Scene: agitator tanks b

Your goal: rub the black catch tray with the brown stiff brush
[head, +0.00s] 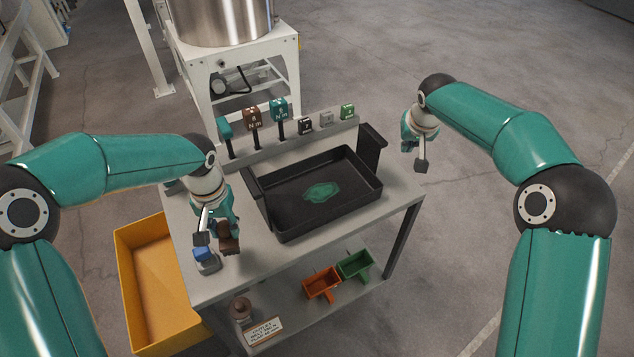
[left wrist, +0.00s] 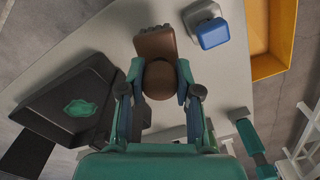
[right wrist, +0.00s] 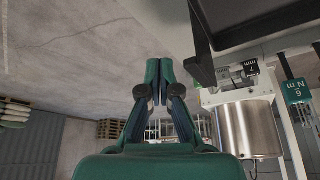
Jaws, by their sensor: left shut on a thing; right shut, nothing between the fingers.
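The black catch tray (head: 284,228) sits on the grey table, with a green patch (head: 321,191) on its floor. It also shows in the left wrist view (left wrist: 42,117). My left gripper (head: 228,232) is shut on the brown brush (head: 229,245), left of the tray and above the table's near left part. My right gripper (head: 415,152) is shut and empty, beyond the table's right side. Its closed fingers (right wrist: 158,75) show in the right wrist view.
A blue-topped block (head: 205,257) stands near the left gripper. A rack of labelled tools (head: 280,112) lines the table's back. A yellow bin (head: 140,240) is at the left. Orange (head: 321,285) and green (head: 355,265) scoops lie on the lower shelf. A steel tank (head: 220,18) stands behind.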

